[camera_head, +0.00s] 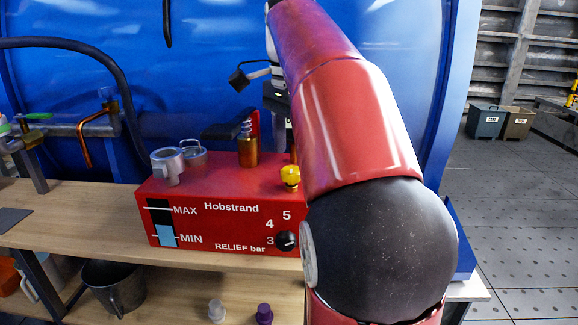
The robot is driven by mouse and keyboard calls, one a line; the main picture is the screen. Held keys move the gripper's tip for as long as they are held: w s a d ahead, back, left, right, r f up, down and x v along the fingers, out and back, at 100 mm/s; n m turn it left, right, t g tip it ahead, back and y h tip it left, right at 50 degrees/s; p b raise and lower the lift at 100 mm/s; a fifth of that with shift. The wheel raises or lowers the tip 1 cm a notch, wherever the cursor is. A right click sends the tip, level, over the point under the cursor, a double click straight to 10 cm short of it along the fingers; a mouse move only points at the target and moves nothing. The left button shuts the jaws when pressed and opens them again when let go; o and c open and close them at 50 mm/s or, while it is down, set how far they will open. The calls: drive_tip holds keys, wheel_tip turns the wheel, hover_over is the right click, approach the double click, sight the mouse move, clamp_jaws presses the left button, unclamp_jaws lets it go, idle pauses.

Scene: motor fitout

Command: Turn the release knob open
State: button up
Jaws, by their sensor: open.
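A yellow lobed knob (290,177) sits on the top right of the red Hobstrand pump box (205,195); I take it as the release knob, though no label on it shows. A black round knob (285,241) is on the box's front, beside the RELIEF bar numbers. My gripper (289,138) hangs behind my red arm, above the yellow knob. It is open, but its fingertips are mostly hidden by the arm. I cannot tell whether they touch the knob.
A brass pump post (248,151) with a black lever (224,124) and grey metal fittings (168,165) stand on the box, left of the knob. A blue tank wall (220,60) is behind. The wooden bench (85,215) is mostly clear at left.

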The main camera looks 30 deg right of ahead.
sight(291, 169)
drive_tip(key=shift+f+b, duration=0.35)
drive_tip(key=shift+f, duration=1.4)
drive_tip(key=c, duration=1)
